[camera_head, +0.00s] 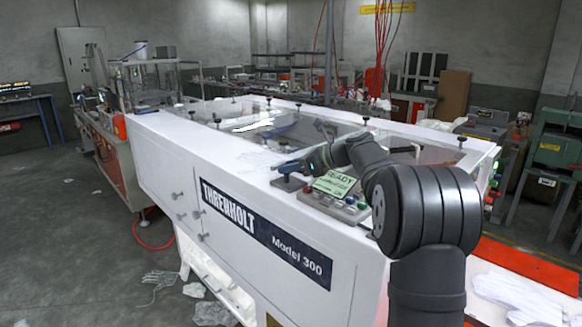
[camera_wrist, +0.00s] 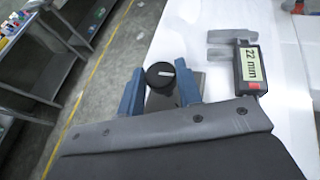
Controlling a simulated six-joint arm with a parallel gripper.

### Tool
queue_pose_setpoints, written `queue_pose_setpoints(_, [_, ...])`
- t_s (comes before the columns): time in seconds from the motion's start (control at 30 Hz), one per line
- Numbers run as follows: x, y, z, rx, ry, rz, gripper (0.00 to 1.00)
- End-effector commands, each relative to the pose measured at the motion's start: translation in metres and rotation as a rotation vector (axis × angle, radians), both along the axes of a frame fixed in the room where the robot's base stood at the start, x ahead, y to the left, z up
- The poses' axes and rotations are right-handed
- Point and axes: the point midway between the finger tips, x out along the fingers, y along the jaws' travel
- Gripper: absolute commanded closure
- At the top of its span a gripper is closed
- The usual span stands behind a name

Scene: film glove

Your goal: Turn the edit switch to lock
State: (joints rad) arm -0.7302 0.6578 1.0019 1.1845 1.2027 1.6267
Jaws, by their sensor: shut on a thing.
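The edit switch appears to be the black round knob (camera_wrist: 160,75) with a white pointer line in the wrist view. The line points up and to the right. My gripper (camera_wrist: 159,80) has its two blue fingers on either side of the knob, shut on it. In the head view my gripper (camera_head: 284,166) is at the white machine's near top edge, left of the control panel (camera_head: 338,208). The knob cannot be made out there, and its label is not readable in either view.
A digital caliper (camera_wrist: 250,68) reading 22 mm lies on the white top close to my right finger. The panel carries a green READY display (camera_head: 335,183) and several coloured buttons. White gloves (camera_head: 515,295) lie at the lower right. Clear covers stand behind the panel.

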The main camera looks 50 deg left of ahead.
Motion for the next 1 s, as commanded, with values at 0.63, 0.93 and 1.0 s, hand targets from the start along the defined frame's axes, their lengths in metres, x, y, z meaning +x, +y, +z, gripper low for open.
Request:
queue_pose_setpoints(0.63, [0.0002,0.0,-0.0008,-0.002,0.001,0.03,0.5])
queue_pose_setpoints(0.93, [0.0005,-0.0003,-0.0001,-0.001,0.001,0.029,0.46])
queue_pose_setpoints(1.0, [0.0018,-0.0027,0.001,-0.001,0.0,0.028,0.46])
